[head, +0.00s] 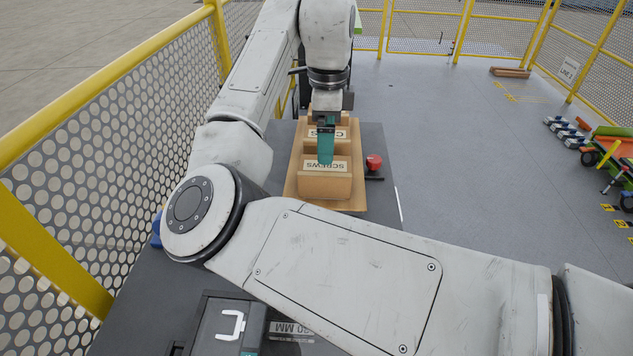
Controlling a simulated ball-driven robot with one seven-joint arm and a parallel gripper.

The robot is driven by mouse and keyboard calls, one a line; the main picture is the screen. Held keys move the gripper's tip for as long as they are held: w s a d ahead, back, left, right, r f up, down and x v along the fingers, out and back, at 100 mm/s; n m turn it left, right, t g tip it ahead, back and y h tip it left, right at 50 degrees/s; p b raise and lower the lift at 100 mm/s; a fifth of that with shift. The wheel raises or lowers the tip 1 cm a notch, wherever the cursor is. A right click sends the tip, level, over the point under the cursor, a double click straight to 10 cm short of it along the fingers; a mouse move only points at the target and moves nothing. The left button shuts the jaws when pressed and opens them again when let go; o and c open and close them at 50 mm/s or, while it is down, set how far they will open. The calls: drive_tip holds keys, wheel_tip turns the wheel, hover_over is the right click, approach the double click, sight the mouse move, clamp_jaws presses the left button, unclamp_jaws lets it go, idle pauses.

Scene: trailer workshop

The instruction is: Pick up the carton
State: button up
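A tan box labelled SCREWS (325,187) stands at the front of a tan board (357,205) on the dark table. A second tan box (342,121) with a partly covered label stands behind it. I cannot tell which of these, if either, is the carton. My gripper (326,160) points down over the boxes, its teal finger part in front of the rear box and reaching the top of the SCREWS box. Whether it touches anything is unclear. The gap between its fingers does not show.
A red button (373,162) sits right of the board. A dark case (220,325) with a white handle lies at the table's near end. A yellow-framed mesh fence (100,165) runs close along the left. A green and orange cart (610,145) stands far right.

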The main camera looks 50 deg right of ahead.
sight(325, 173)
wheel_tip(325, 173, down, 10)
drive_tip(key=shift+a+r+p, duration=0.15)
drive_tip(key=shift+r+p, duration=0.05)
drive_tip(key=shift+p, duration=0.4)
drive_tip(key=shift+c, duration=0.2)
drive_tip(key=c, duration=1.2)
